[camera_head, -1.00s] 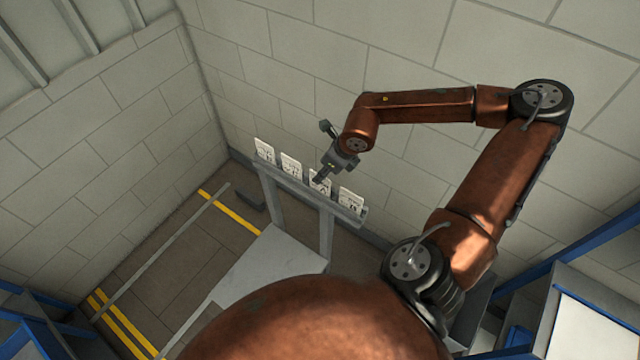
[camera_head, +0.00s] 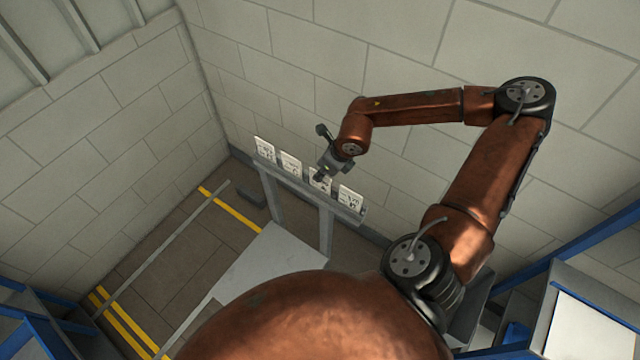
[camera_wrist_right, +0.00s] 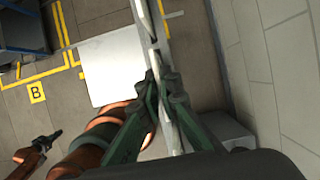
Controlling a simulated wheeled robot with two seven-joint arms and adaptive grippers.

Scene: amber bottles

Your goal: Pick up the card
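Several white cards with dark print stand in a row on a narrow grey rail (camera_head: 297,188) along the wall in the head view. My right gripper (camera_head: 321,174) is at the third card from the left (camera_head: 320,184) and covers part of it. In the right wrist view this card (camera_wrist_right: 169,118) shows almost edge-on as a pale strip. The fingers of my right gripper (camera_wrist_right: 161,80) are drawn close together on both sides of it and look shut on it. My left gripper (camera_wrist_right: 55,134) is small and far off at the lower left of the wrist view, with its fingers too small to judge.
Other cards (camera_head: 265,150), (camera_head: 290,164) and (camera_head: 351,197) stand close beside on the rail. The block wall (camera_head: 420,60) is right behind it. A grey panel (camera_head: 270,262) lies in front. Blue-framed units (camera_head: 590,330) stand at the lower right.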

